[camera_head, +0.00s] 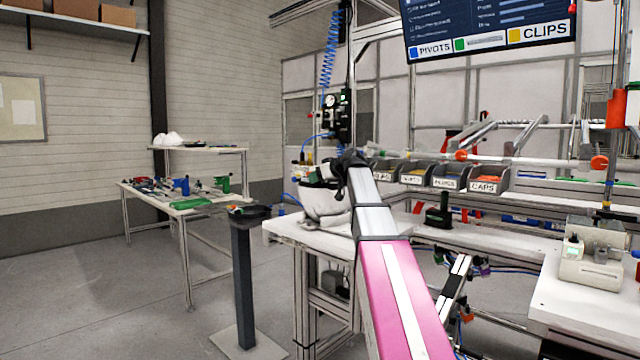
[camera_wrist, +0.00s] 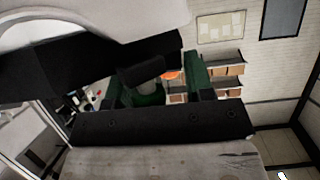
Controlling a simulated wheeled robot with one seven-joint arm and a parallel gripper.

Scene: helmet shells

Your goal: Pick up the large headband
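My gripper (camera_wrist: 155,80) shows in the wrist view as a dark bar with two green-and-black fingers standing apart. Background shows between them, and I see nothing clearly clamped. In the head view, my arm reaches to the bench and its dark end (camera_head: 352,168) is beside a white helmet shell (camera_head: 322,204). The shell hides behind my arm in part. A pale curved surface, likely the shell, crosses the top of the wrist view (camera_wrist: 120,18). A large black piece (camera_wrist: 60,68) lies below it. I cannot tell whether this is the large headband. No headband is clearly identifiable.
A dark post (camera_head: 243,285) with a black top stands left of the white bench (camera_head: 285,230). A side table (camera_head: 150,197) with tools stands farther left. Grey bins (camera_head: 445,176) line the bench's back. A beige machine (camera_head: 592,255) is at the right. Floor at the left is clear.

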